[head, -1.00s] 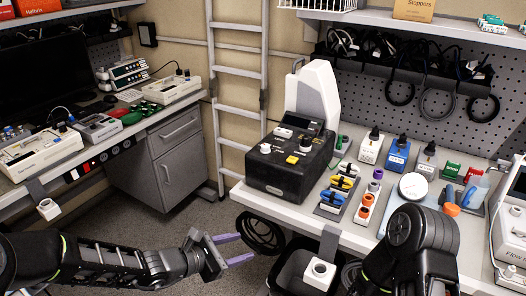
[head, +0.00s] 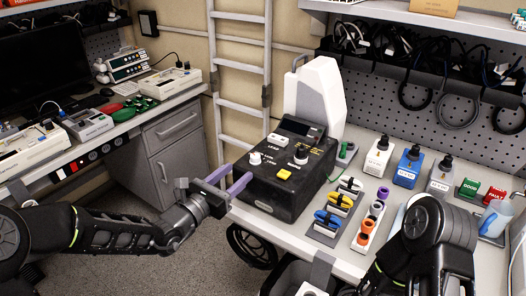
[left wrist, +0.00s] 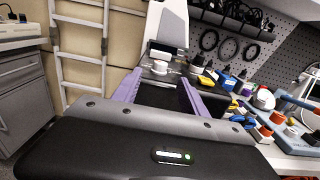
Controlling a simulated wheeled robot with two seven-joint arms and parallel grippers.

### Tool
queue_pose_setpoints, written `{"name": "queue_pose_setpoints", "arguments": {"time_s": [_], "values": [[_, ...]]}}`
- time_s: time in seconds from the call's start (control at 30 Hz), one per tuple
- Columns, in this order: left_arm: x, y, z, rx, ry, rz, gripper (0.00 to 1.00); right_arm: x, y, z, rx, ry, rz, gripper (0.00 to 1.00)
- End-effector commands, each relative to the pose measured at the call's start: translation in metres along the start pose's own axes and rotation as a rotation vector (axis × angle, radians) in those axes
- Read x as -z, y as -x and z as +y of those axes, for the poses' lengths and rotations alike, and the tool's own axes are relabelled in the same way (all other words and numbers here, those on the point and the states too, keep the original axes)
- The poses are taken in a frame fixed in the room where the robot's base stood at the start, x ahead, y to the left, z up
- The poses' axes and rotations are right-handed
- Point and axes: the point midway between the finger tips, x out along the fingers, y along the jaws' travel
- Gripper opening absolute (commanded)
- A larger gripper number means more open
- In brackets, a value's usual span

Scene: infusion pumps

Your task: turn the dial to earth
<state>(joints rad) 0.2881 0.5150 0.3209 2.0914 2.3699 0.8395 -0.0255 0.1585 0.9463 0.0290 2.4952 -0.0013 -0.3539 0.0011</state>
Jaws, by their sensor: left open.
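A black tester box (head: 283,166) stands at the left front edge of the right bench. Its top carries a white knob (head: 255,158), a round dark dial with a pale rim (head: 300,155), a yellow button (head: 285,174) and a white block (head: 276,138). Its lettering is too small to read, so I cannot tell which mark is earth. My left gripper (head: 239,175) is open and empty, its two purple fingers pointing at the box's left side, near the white knob. In the left wrist view the box's top (left wrist: 165,73) shows beyond the spread fingers. My right gripper is out of view.
A white upright housing (head: 316,93) rises behind the box. Blue, yellow and black clips (head: 338,201) and orange and purple connectors (head: 368,226) lie right of it. My right arm covers the bench's right front. A ladder (head: 240,60) stands behind; open floor lies left.

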Motion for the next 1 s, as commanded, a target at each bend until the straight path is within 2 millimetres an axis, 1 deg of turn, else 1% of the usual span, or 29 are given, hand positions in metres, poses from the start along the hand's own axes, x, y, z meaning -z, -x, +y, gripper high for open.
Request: {"name": "queue_pose_setpoints", "arguments": {"time_s": [0.37, 0.53, 0.67, 0.9, 1.0], "values": [[0.0, 0.0, 0.0, 0.001, 0.0, 0.0, 0.51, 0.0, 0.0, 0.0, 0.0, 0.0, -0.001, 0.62], [-0.001, -0.007, -0.001, 0.002, 0.0, 0.0, 0.51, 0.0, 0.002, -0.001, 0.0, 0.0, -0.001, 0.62], [-0.001, -0.021, -0.001, 0.003, 0.001, 0.001, 0.51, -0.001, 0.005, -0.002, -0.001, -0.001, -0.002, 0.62], [-0.001, -0.059, -0.001, 0.002, 0.001, 0.0, 0.51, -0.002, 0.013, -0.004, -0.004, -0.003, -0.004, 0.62], [-0.001, -0.071, -0.001, 0.003, 0.0, 0.0, 0.51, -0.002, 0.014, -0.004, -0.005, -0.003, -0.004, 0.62]]}}
